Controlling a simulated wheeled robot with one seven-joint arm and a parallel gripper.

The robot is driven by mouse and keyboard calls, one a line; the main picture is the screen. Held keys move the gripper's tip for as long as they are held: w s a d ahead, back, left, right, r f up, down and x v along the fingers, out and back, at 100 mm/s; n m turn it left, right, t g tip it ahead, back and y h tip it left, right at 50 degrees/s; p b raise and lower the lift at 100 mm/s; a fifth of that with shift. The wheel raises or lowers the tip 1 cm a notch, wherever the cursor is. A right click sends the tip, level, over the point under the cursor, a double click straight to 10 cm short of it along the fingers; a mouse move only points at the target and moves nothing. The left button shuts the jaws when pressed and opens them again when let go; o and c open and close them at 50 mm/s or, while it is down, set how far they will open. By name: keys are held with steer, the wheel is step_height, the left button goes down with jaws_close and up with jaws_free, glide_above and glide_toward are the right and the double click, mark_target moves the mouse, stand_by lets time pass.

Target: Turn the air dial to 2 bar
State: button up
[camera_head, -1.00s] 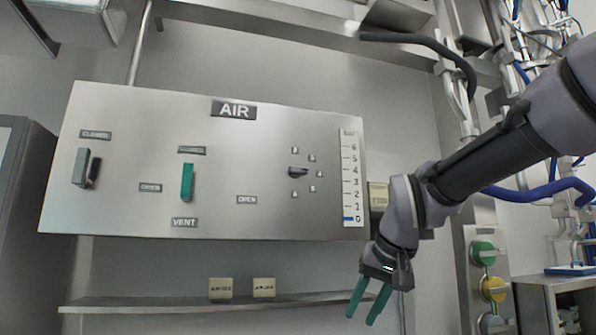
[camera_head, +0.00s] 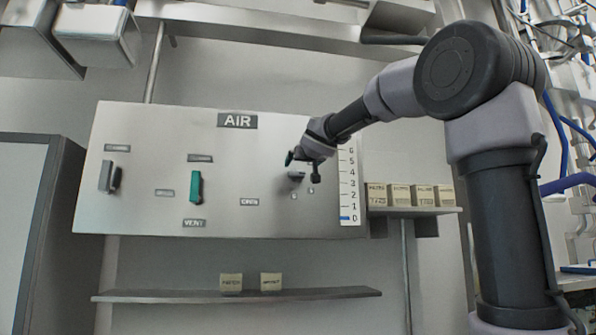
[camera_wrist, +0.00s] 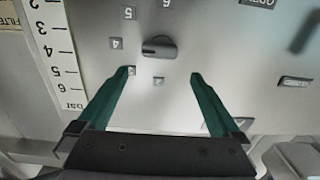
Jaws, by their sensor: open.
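The air dial (camera_head: 297,176) is a small dark knob on the right part of the grey AIR panel (camera_head: 140,210), with small number plates around it. In the wrist view the dial (camera_wrist: 159,47) lies just beyond the fingertips, its bar roughly level across the picture; the scene appears upside down. I cannot tell which number it points to. My gripper (camera_head: 303,168) is at the dial in the head view and partly covers its surroundings. In the wrist view my gripper (camera_wrist: 163,75) is open, its green fingers spread either side of the dial and not touching it.
The pressure scale (camera_head: 347,190) right of the dial has its blue mark near 0. A green vent handle (camera_head: 196,187) and a grey handle (camera_head: 106,177) stick out to the left. Labelled boxes stand on a right shelf (camera_head: 440,210) and a lower shelf (camera_head: 180,295).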

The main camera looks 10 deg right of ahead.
mark_target(296, 174)
steer(key=w, duration=0.8)
steer(key=shift+d, duration=0.1)
steer(key=shift+c, duration=0.3)
steer(key=c, duration=1.2)
